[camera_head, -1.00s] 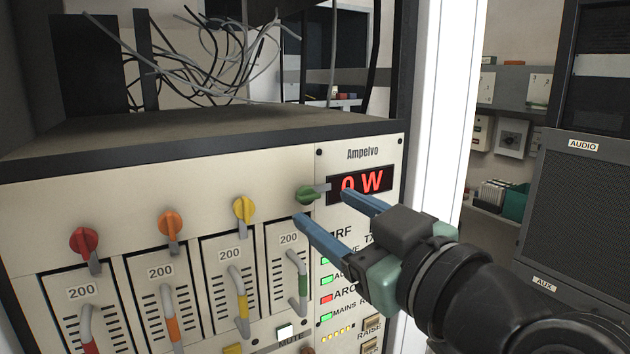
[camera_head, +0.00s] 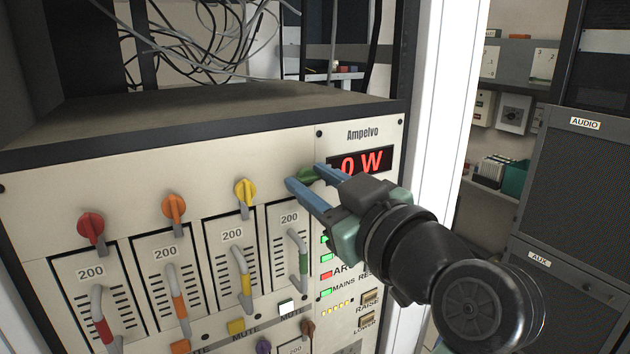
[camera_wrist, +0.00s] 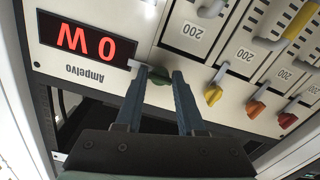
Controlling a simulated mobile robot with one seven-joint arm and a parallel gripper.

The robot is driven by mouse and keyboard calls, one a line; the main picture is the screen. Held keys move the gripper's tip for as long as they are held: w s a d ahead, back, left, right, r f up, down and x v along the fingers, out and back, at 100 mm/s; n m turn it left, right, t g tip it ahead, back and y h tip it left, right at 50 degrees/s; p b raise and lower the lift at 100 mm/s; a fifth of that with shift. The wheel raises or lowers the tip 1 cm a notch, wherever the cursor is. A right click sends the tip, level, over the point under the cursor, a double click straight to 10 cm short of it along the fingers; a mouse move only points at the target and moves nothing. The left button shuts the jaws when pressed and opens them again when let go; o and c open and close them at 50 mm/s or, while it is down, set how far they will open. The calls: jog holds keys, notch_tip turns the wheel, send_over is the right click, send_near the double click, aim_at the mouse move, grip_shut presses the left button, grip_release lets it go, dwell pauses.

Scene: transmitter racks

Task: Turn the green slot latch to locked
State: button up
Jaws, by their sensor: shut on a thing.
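The green slot latch (camera_head: 307,174) is on the upper panel of the rack unit, above the slot with the green-banded handle (camera_head: 303,258). My gripper (camera_head: 305,175) is at the latch with its two blue fingers on either side of it, shut on it. In the wrist view the green latch (camera_wrist: 158,76) shows between the fingertips (camera_wrist: 160,78), and its grey lever points sideways toward the display. In the head view the fingers partly hide the latch.
Red (camera_head: 91,227), orange (camera_head: 174,208) and yellow (camera_head: 245,190) latches sit in a row to the left, levers down. The "0 W" display (camera_head: 362,162) is just right of my fingers. Loose cables (camera_head: 190,40) hang above the unit.

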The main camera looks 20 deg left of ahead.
grip_shut()
jog(key=m+p, duration=0.1)
jog(key=m, duration=0.3)
jog(key=shift+r+m, duration=0.1)
jog(key=shift+m, duration=0.3)
jog(key=m+p, duration=0.1)
jog(key=m, duration=0.3)
jog(key=shift+m+p, duration=0.3)
jog(key=shift+p, duration=0.05)
jog(key=m+p, duration=0.3)
jog(key=m, duration=0.2)
jog(key=shift+r, duration=0.1)
jog(key=shift+m+p, duration=1.15)
jog(key=shift+m, duration=0.65)
jog(key=shift+f, duration=0.2)
jog(key=o, duration=1)
grip_release()
